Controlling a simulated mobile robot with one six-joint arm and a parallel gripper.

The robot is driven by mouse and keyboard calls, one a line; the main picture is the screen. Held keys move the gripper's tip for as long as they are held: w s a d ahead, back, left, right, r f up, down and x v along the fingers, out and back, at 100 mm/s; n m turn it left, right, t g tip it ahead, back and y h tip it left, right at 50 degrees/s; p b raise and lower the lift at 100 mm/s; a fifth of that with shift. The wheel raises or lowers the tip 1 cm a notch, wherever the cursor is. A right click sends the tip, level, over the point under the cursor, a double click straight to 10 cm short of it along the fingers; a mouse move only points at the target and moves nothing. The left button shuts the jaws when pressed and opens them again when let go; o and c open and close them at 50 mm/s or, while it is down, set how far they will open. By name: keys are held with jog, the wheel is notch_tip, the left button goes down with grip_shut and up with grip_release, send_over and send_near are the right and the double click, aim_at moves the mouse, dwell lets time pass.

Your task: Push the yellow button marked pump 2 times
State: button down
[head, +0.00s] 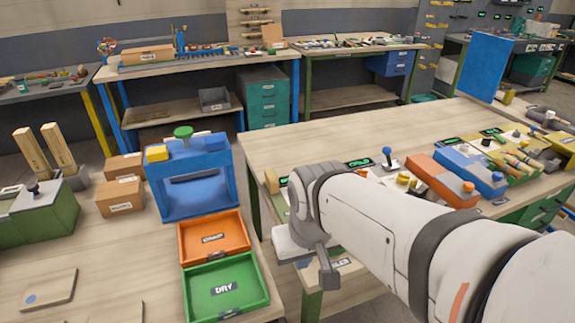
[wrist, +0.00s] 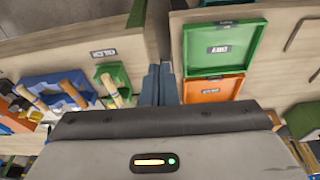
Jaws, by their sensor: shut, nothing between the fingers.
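No button with a readable pump label shows. A yellow block (head: 157,153) sits on the upper left of the blue machine (head: 190,190) on the left bench, beside a green knob (head: 183,132). Small yellow parts (head: 403,178) stand on the right bench, partly hidden by my arm; I cannot read a mark on them. My gripper (wrist: 158,72) is shut and empty, its fingers together over the gap between the two benches in the wrist view. In the head view my arm reaches in from the right and ends near that gap, clear of the blue machine.
An orange tray (head: 213,257) and a green tray marked dry (head: 251,303) lie in front of the blue machine. Cardboard boxes (head: 120,196) and a green machine (head: 40,217) stand left. An orange unit (head: 440,178) stands on the right bench, whose far left part is clear.

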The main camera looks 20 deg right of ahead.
jog(key=w+d+r+m+t+y+p, duration=0.1)
jog(key=w+m+y+p, duration=0.2)
jog(key=w+m, duration=0.4)
jog(key=w+d+r+m+t+y+p, duration=0.15)
jog(key=w+m+p, duration=0.3)
jog(key=w, duration=0.55)
jog(key=w+d+f+m+t+h+p, duration=0.1)
jog(key=w+d+f+m+t, duration=0.1)
jog(key=w+d+m, duration=0.2)
jog(key=w+d+f+m+t+h+p, duration=0.1)
jog(key=w+d+f+m+t+p, duration=0.1)
jog(key=d+m, duration=0.6)
jog(key=w+d+f, duration=0.1)
jog(key=w+d, duration=0.1)
jog(key=d, duration=0.1)
jog(key=shift+f+m, duration=0.3)
jog(key=shift+m, duration=0.05)
jog(key=shift+d, duration=0.1)
notch_tip(320, 180, down, 8)
jog(key=b, duration=0.7)
jog(key=shift+f, duration=0.15)
jog(key=shift+f+b, duration=0.25)
jog(key=shift+b, duration=0.1)
